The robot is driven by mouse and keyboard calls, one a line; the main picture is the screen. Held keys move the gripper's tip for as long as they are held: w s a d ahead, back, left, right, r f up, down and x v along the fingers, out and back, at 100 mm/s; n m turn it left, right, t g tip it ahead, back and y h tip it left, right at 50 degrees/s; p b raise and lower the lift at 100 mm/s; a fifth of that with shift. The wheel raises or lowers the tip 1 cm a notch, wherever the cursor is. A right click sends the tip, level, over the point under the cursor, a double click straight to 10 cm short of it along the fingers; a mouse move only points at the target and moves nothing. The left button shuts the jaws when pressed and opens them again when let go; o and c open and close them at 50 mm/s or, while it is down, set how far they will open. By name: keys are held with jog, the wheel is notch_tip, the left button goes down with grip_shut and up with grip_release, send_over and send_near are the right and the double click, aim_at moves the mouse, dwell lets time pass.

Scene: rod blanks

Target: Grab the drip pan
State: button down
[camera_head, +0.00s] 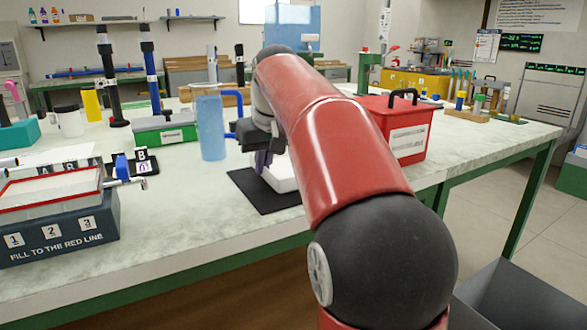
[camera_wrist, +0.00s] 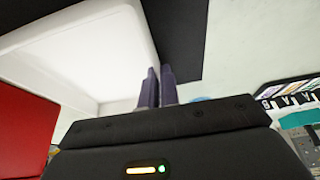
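The drip pan (camera_head: 284,174) is a shallow white tray on a black mat (camera_head: 262,200) near the front of the bench, partly hidden behind my arm. In the wrist view the white pan (camera_wrist: 95,55) fills the upper left, with its open inside showing. My gripper (camera_head: 262,162) points down at the pan's near left side. In the wrist view its two dark fingers (camera_wrist: 160,85) are close together, one on each side of the pan's right wall. They look shut on that wall.
A red box with a black handle (camera_head: 405,125) stands right of the pan. A blue cylinder (camera_head: 211,125) and a green tray (camera_head: 165,132) stand left. A box with numbered labels (camera_head: 60,232) is at the front left. Bare bench lies between it and the mat.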

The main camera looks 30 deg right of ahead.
jog(key=shift+r, duration=0.1)
notch_tip(320, 180, up, 20)
jog(key=p, duration=0.7)
